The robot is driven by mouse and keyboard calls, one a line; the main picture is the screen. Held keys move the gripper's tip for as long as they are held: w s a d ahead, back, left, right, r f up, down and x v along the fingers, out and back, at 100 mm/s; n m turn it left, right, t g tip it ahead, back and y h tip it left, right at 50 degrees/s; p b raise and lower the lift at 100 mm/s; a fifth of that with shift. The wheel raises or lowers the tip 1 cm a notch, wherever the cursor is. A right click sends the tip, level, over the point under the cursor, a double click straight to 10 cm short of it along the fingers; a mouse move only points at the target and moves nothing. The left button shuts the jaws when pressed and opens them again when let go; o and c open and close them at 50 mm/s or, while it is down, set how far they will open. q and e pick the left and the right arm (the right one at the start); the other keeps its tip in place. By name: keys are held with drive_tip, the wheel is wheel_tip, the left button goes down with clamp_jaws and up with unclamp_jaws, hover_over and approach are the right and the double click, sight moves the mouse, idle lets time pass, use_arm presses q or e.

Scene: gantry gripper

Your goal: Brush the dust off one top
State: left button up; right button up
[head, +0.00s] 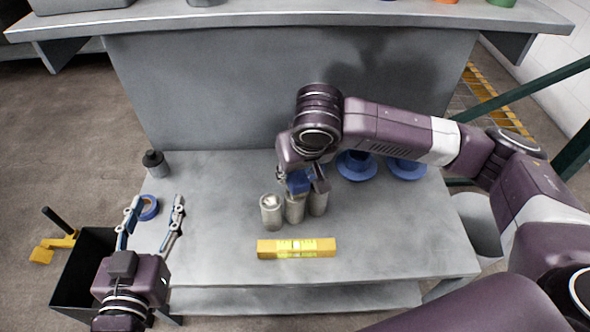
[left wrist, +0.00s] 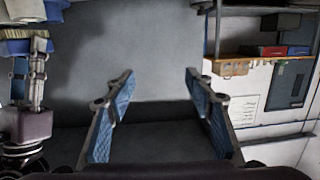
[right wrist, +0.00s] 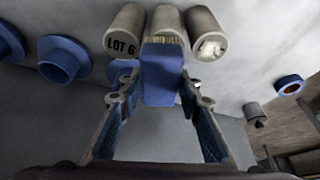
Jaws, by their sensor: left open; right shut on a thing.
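Three grey cylinders stand side by side on the table (head: 390,225). The left cylinder (head: 271,213) has a pale, patchy top, which also shows at the right of the group in the right wrist view (right wrist: 211,47). The middle cylinder (head: 294,212) is partly behind the brush. The right cylinder (head: 319,205) carries a "LOT 6" label in the right wrist view (right wrist: 122,44). My right gripper (head: 300,182) is shut on a blue brush (right wrist: 163,75). Its bristles (right wrist: 163,40) are at the middle cylinder's top; contact is unclear. My left gripper (head: 156,208) is open and empty at the table's left side.
A yellow level (head: 296,248) lies in front of the cylinders. Blue flanged parts (head: 357,166) stand at the back right. A blue tape roll (head: 149,207) lies beneath my left gripper, near a black-capped bottle (head: 154,163). A black bin (head: 80,270) stands left of the table.

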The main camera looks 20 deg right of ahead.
drive_tip(key=shift+f, duration=0.4)
